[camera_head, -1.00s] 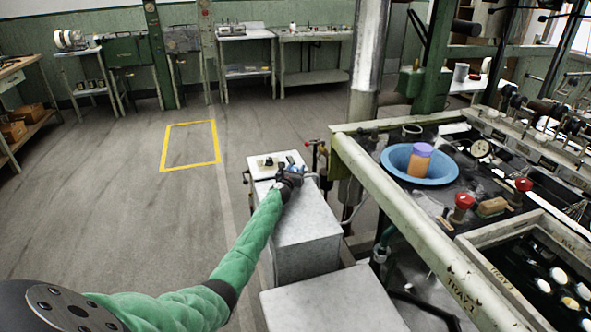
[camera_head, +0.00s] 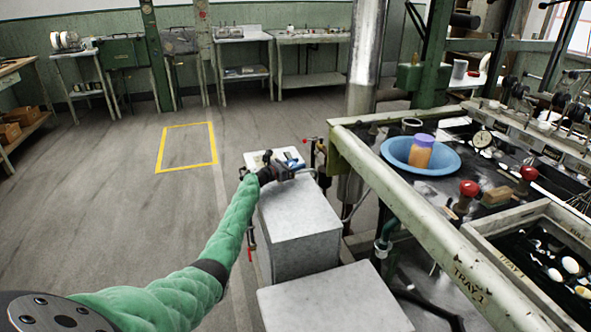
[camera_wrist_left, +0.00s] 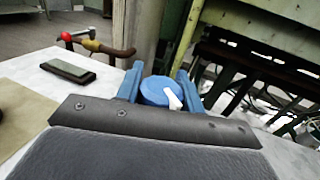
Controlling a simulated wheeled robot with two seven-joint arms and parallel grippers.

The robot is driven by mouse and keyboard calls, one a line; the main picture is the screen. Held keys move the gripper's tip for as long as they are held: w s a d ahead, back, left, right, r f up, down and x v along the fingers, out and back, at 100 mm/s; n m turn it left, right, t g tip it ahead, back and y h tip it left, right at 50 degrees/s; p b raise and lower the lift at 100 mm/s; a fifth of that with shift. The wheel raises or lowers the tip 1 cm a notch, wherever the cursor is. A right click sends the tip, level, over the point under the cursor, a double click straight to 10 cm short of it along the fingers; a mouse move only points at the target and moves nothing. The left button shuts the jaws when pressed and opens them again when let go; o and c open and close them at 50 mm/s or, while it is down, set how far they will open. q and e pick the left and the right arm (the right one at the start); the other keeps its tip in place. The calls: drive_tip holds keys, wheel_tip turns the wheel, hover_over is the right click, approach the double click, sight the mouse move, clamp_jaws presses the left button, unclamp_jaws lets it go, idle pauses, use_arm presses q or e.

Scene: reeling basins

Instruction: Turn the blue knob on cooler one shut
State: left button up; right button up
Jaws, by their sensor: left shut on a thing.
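The blue knob (camera_wrist_left: 160,92), round with a white pointer mark, shows in the left wrist view between the two blue fingers of my left gripper (camera_wrist_left: 158,88). The gripper is shut on it. In the head view my left gripper (camera_head: 290,164) is over the top of a grey box-shaped cooler (camera_head: 300,225), and the knob is hard to make out there. I cannot read a number on the cooler. My right gripper is not in view.
A second grey box (camera_head: 335,300) stands nearer. The green-edged basin bench (camera_head: 400,190) runs along the right, with a blue bowl (camera_head: 445,172) and red-topped valves (camera_head: 468,188). A small dark block (camera_wrist_left: 68,71) lies beside the gripper. Floor on the left is clear.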

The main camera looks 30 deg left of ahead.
use_arm(q)
drive_tip(key=shift+s+d+f+m+g+h+b, duration=0.1)
drive_tip(key=shift+d+m+g+h+b, duration=0.05)
drive_tip(key=shift+m+g+h+b, duration=0.9)
drive_tip(key=shift+s+d+f+m+g+h+b, duration=0.1)
drive_tip(key=shift+m+g+h+b, duration=0.5)
drive_tip(key=shift+h+b, duration=0.75)
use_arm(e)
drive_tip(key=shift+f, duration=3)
use_arm(q)
drive_tip(key=shift+r+m+h+b, duration=0.15)
drive_tip(key=shift+m+h+b, duration=0.15)
drive_tip(key=shift+m+b, duration=0.15)
drive_tip(key=shift+g, duration=0.25)
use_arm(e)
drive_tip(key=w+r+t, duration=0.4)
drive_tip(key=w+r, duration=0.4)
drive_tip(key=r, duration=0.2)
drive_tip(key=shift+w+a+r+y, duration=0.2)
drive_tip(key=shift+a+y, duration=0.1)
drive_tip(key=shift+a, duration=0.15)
use_arm(q)
drive_tip(key=o, duration=1)
